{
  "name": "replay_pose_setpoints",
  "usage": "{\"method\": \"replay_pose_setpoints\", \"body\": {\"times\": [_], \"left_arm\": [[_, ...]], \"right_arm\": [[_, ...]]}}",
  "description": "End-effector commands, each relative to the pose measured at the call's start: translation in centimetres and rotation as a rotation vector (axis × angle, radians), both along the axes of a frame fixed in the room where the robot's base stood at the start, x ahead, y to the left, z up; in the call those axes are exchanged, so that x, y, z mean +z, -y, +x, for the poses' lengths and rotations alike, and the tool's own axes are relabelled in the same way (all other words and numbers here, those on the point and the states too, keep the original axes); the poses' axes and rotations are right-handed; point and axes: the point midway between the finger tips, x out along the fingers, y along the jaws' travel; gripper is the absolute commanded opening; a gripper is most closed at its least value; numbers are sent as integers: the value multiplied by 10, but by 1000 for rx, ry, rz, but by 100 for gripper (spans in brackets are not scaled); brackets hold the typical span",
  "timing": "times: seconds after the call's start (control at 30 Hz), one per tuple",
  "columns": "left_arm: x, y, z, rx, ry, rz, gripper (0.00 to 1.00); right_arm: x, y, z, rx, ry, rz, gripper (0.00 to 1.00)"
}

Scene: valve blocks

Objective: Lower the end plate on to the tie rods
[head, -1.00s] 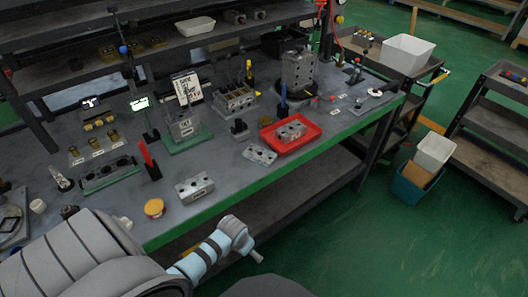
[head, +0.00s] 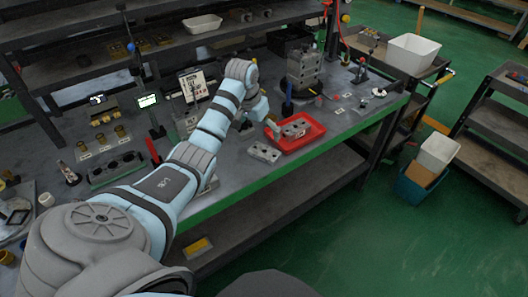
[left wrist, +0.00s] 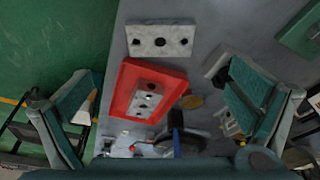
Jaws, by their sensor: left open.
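A grey metal piece with dark holes (head: 295,128) lies in the red tray (head: 312,139); the piece (left wrist: 146,99) also shows in the left wrist view. A flat grey plate with holes (head: 264,152) lies on the bench beside the tray; it shows at the top of the left wrist view (left wrist: 160,41). I cannot tell which is the end plate. A metal block stack (head: 303,68) stands on a dark round base behind the tray; tie rods cannot be made out. My left gripper (head: 270,125) is above the bench by the tray, open and empty, its fingers (left wrist: 160,75) wide apart.
A blue upright tool (head: 287,97) stands between my left gripper and the stack. A shelf (head: 150,50) runs along the back. My left arm covers the bench middle. A cart with a white bin (head: 412,53) stands right.

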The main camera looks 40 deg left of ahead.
Motion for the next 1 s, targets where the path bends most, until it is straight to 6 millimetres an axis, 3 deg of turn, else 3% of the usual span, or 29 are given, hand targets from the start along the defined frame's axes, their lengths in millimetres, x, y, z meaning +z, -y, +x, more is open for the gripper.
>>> {"method": "replay_pose_setpoints", "body": {"times": [0.1,0.5,0.6,0.77,0.87,1.0], "left_arm": [[-37,0,8,1,-4,-2,100],[-104,-3,29,0,-1,1,100],[-113,-3,32,-1,0,2,100],[-111,-3,32,-1,2,4,100],[-111,-3,32,-1,1,4,89],[-111,-3,32,-1,1,4,66]], "right_arm": [[-12,-2,0,-1,-1,2,100],[-38,-2,0,-1,-1,3,100],[-41,-2,0,-1,-1,3,100],[-39,-2,0,-1,-1,3,100],[-39,-1,0,-1,0,2,100],[-38,0,0,0,0,0,100]]}}
